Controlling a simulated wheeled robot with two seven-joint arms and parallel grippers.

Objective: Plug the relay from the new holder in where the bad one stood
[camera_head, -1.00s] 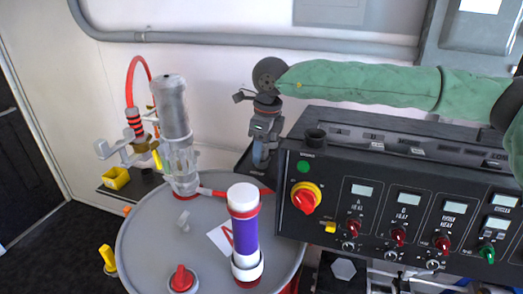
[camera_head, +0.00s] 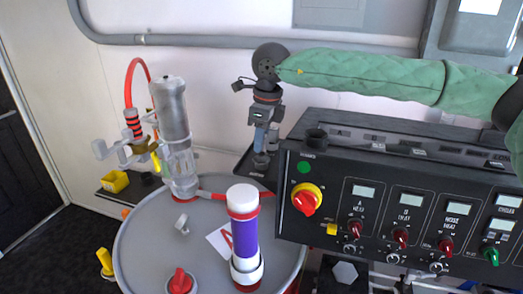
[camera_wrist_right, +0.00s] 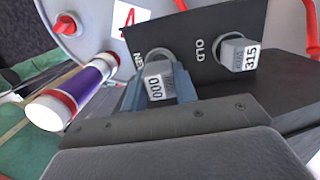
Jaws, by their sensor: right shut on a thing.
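My right gripper (camera_head: 261,148) points down over a dark ledge behind the left end of the black control box. In the right wrist view its blue-grey fingers are shut on a small light-grey relay marked 000 (camera_wrist_right: 155,88), beside the lettering NEW on a dark plate (camera_wrist_right: 208,88). A grey ring shows behind this relay; whether the relay is clear of its holder I cannot tell. A second relay marked 315 (camera_wrist_right: 238,54) stands by the lettering OLD on the same plate. I cannot make out the bad relay's former socket. My left gripper is not in view.
The black control box (camera_head: 345,238) with knobs and displays fills the right. A grey drum lid (camera_head: 150,235) carries a purple-and-white cylinder (camera_head: 244,225), a clear pump (camera_head: 178,140) and a red knob (camera_head: 180,281). Free air lies above the lid's middle.

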